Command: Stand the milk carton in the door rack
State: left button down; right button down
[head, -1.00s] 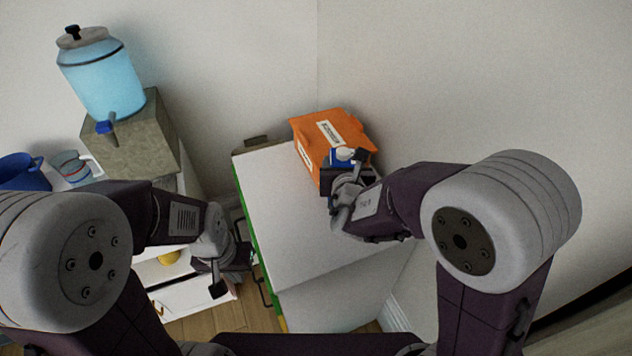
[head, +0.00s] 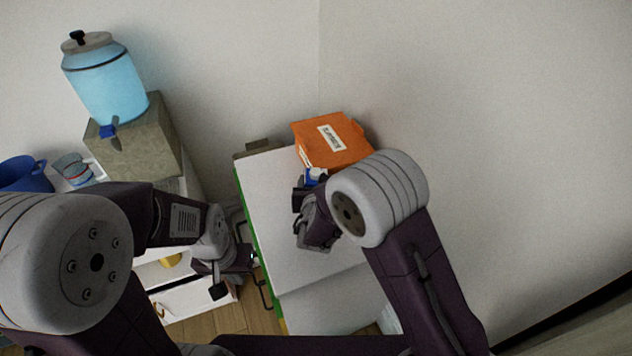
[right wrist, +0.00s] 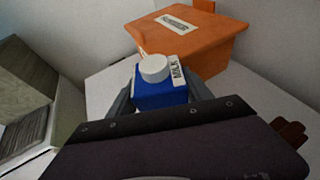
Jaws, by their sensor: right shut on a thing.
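The milk carton is blue with a white round cap and a MILK label; it shows in the right wrist view (right wrist: 160,98) and, small and partly hidden, in the head view (head: 314,178). My right gripper (right wrist: 165,92) is shut on it, with a finger on each side, over the white top in front of the orange box. My left gripper (head: 236,276) is low on the left, beside the green-edged side of the white-topped unit, with its fingers apart and nothing seen between them. I cannot make out the door rack for certain.
The white top (head: 275,215) is bare in front of the orange box (head: 325,150). A dark handle (head: 266,290) sits at its left side. A blue water dispenser (head: 105,82) stands on a stone block (head: 140,150), near a blue bucket (head: 25,174). Walls close the back and right.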

jog(key=shift+f, duration=0.15)
jog(key=shift+c, duration=2.2)
grip_release()
jog(key=v, duration=1.2)
jog(key=shift+r, duration=0.2)
jog(key=shift+d, duration=0.1)
